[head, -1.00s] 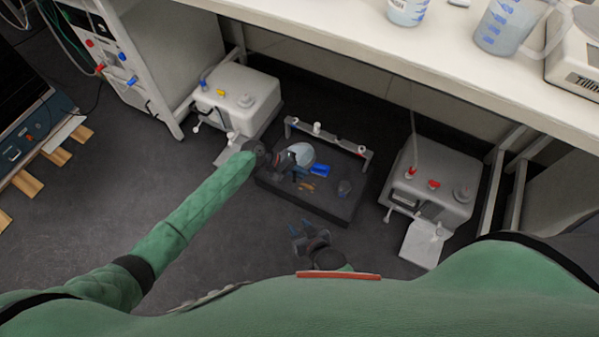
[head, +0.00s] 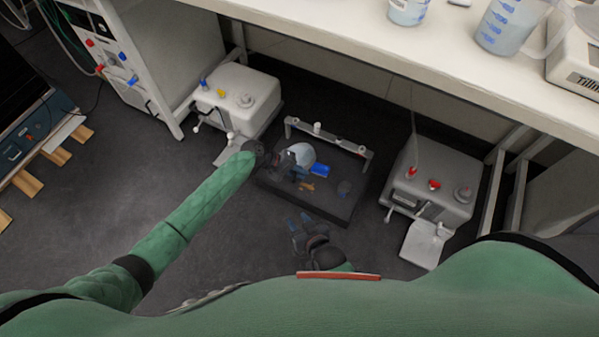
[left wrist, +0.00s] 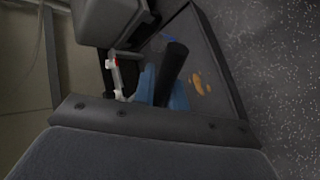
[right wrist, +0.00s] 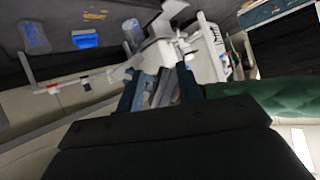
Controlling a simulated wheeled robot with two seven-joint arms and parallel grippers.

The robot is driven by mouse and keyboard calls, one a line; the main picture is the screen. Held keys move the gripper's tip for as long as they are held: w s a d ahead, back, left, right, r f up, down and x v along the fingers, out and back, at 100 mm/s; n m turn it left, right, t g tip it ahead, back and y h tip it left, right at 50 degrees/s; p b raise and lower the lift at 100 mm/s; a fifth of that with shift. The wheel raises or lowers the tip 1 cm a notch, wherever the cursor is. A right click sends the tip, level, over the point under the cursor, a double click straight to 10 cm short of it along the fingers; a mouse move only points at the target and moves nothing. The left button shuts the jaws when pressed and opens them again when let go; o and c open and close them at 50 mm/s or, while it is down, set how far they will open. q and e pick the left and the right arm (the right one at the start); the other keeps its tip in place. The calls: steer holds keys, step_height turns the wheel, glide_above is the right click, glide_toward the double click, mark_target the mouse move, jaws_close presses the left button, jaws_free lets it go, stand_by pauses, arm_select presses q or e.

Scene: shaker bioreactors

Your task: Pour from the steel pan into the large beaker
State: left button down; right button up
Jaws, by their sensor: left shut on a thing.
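My left gripper (head: 303,174) is shut on the dark handle (left wrist: 173,70) of the steel pan, between blue fingers in the left wrist view. The pan's pale round body (head: 303,153) shows beside the gripper, over the left part of the dark platform (head: 338,212); its contents cannot be made out. A small clear beaker-like vessel (head: 344,188) stands on the platform's right part and shows in the right wrist view (right wrist: 33,38). My right gripper (head: 299,222) is open and empty in front of the platform, its fingers (right wrist: 158,90) apart.
A blue block (head: 320,170) and orange-brown pieces (head: 307,187) lie on the platform. A rail (head: 340,142) spans its back. The bench (head: 340,45) above holds a large marked jug (head: 505,25) and a smaller beaker (head: 407,10).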

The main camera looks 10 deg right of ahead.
steer(key=shift+t+y, duration=0.3)
steer(key=shift+t, duration=0.5)
steer(key=shift+w+a+r, duration=0.1)
steer(key=shift+w+r, duration=0.35)
steer(key=shift+r, duration=0.3)
steer(key=shift+w+r, duration=0.4)
steer(key=shift+r, duration=0.3)
steer(key=shift+w+a+r, duration=0.1)
steer(key=shift+w+r, duration=0.35)
steer(key=shift+r, duration=0.3)
steer(key=shift+t, duration=0.8)
steer(key=shift+w+r+b, duration=0.15)
steer(key=shift+w+r, duration=0.2)
steer(key=shift+r, duration=0.4)
steer(key=shift+w+r+b, duration=0.15)
steer(key=shift+w+r, duration=0.15)
steer(key=shift+r, duration=0.4)
steer(key=shift+w+r+b, duration=0.15)
steer(key=shift+w+r, duration=0.2)
steer(key=shift+r, duration=0.4)
steer(key=shift+t+y, duration=0.3)
steer(key=shift+t, duration=0.5)
steer(key=shift+w+r, duration=0.25)
steer(key=shift+r, duration=0.45)
steer(key=shift+w+r, duration=0.25)
steer(key=shift+r, duration=0.5)
steer(key=shift+w+r, duration=0.25)
steer(key=shift+r, duration=0.45)
